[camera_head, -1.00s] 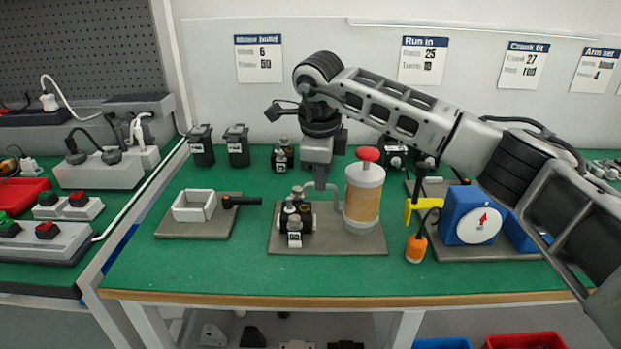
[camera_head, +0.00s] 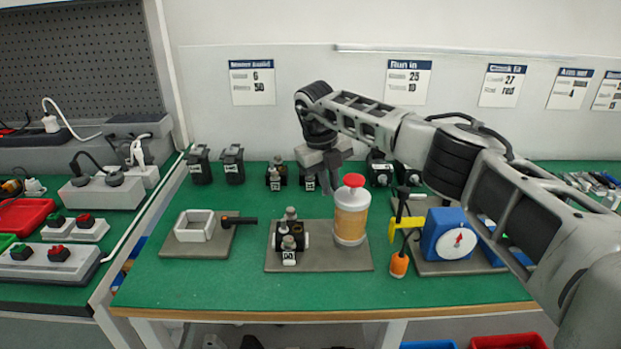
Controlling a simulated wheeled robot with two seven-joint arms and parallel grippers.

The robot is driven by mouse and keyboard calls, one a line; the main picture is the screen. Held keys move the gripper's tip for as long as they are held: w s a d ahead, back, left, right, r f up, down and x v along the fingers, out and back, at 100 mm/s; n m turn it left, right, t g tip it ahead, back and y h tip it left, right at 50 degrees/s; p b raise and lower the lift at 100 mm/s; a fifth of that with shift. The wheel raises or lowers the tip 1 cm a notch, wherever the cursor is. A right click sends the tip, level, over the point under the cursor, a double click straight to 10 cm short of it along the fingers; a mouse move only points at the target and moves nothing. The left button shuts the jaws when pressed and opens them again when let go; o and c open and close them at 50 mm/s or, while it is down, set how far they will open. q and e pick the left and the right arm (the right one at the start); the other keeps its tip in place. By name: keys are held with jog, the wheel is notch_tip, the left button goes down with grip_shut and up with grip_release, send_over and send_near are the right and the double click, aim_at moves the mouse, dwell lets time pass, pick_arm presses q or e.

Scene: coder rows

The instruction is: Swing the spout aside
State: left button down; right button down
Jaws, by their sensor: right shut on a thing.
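The tank (camera_head: 351,222) is a clear cylinder with amber contents and a red knob on top (camera_head: 354,181). It stands upright on a grey base plate (camera_head: 330,262). A black fitting with metal caps (camera_head: 290,238) stands on the same plate to its left. My right gripper (camera_head: 330,180) is behind and left of the tank, shut on the spout. The spout is mostly hidden by the gripper and tank, and no pipe shows above the black fitting. My left gripper is not in view.
At right are a yellow tool (camera_head: 404,223), an orange-tipped piece (camera_head: 399,264) and a blue gauge block (camera_head: 447,236). The green front strip of the bench is clear.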

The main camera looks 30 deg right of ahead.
pick_arm(q)
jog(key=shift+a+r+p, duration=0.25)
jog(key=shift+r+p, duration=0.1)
jog(key=shift+p, duration=0.6)
pick_arm(e)
jog(key=d+m, duration=0.2)
jog(key=m, duration=0.1)
jog(key=d+m+g, duration=0.1)
jog(key=m, duration=0.1)
jog(key=shift+s+d+r, duration=0.1)
jog(key=shift+s+d, duration=0.15)
jog(key=shift+d, duration=0.1)
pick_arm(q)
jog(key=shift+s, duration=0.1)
pick_arm(e)
jog(key=c, duration=1.5)
grip_release()
jog(key=shift+d, duration=0.1)
